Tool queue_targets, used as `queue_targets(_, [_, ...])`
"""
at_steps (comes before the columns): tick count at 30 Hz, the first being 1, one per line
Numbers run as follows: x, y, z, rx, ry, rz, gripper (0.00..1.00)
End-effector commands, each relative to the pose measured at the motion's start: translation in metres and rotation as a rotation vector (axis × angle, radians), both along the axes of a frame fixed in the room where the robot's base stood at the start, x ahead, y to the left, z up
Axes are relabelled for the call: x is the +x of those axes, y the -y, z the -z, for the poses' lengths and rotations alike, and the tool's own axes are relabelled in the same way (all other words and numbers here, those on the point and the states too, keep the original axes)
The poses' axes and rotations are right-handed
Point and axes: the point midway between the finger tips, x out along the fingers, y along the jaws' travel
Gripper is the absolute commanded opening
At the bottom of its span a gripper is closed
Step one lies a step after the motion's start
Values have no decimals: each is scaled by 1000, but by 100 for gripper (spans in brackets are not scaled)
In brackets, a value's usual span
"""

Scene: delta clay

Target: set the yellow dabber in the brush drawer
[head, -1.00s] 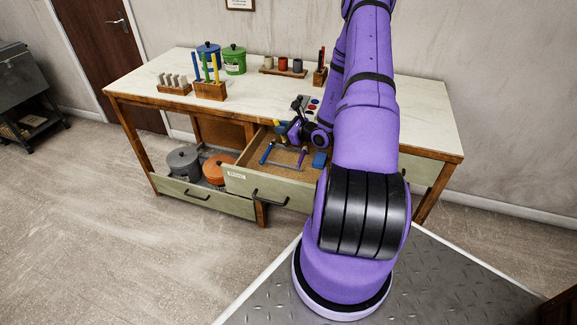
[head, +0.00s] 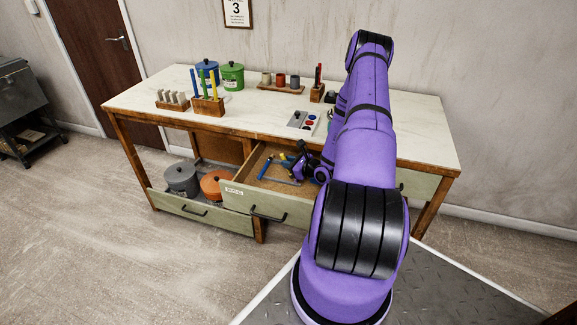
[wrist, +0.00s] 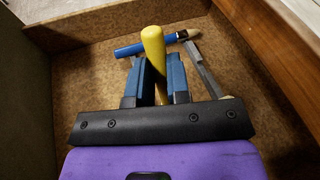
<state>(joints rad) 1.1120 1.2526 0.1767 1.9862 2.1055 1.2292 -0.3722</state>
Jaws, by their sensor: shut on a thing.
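The yellow dabber (wrist: 152,45) stands roughly upright in the wrist view, held between the blue pads of my gripper (wrist: 154,72). My gripper is shut on it. In the head view my gripper (head: 301,163) is low inside the open brush drawer (head: 235,198), where the dabber is too small to make out clearly. The brown drawer floor (wrist: 80,75) shows behind the dabber in the wrist view. The dabber's lower end is hidden by my gripper, so I cannot tell whether it touches the floor.
In the drawer, a blue-handled brush (wrist: 130,50) lies just beyond the dabber, and a grey bar (wrist: 203,68) is to its right. A lower drawer (head: 195,212) holds a grey pot (head: 181,179) and an orange pot (head: 212,184). Bare drawer floor shows left of my gripper.

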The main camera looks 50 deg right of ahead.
Motion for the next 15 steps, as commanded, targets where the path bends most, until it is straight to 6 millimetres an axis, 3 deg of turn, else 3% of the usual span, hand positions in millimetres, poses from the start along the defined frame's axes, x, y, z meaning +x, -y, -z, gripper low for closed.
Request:
queue_targets(3, [0, 0, 12, 0, 0, 0, 0])
queue_targets(14, [0, 0, 16, 0, 0, 0, 0])
queue_targets(15, [0, 0, 16, -1, 0, 0, 21])
